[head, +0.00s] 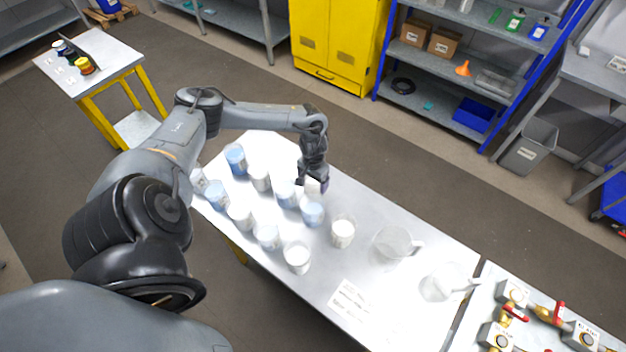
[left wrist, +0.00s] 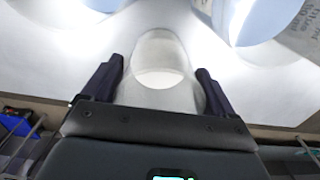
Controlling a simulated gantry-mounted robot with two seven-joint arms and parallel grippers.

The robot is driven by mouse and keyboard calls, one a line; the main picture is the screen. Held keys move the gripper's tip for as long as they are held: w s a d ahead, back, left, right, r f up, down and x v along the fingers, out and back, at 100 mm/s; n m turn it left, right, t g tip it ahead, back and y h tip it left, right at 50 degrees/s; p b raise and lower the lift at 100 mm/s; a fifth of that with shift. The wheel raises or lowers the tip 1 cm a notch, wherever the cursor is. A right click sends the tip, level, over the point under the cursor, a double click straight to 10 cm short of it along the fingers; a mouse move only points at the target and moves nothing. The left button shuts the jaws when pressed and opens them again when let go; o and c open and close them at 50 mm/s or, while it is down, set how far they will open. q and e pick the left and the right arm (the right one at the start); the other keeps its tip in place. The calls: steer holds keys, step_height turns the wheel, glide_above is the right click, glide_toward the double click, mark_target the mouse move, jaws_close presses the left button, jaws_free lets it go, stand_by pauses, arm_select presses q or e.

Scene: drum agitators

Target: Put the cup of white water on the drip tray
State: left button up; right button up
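My left gripper (head: 314,187) is down at the far edge of the metal table, among the clear cups. In the left wrist view its dark fingers (left wrist: 160,85) stand apart, with a clear cup of white water (left wrist: 158,62) between them. Gaps show between the cup and both fingers. In the head view this cup is mostly hidden by the gripper. Other cups of white liquid stand nearby, such as one at the right (head: 343,232) and one at the front (head: 297,257). I cannot make out a drip tray. My right gripper is not in view.
Several cups of blue liquid (head: 312,211) stand close beside the gripper. Two clear pitchers (head: 393,244) (head: 443,283) stand farther right on the table. A printed sheet (head: 350,300) lies at the front. Valves with red handles (head: 515,311) are at the lower right.

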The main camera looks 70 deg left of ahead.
arm_select(q)
steer(key=shift+o, duration=0.8)
step_height(320, 180, up, 12)
steer(key=shift+r, duration=0.2)
stand_by(0.4)
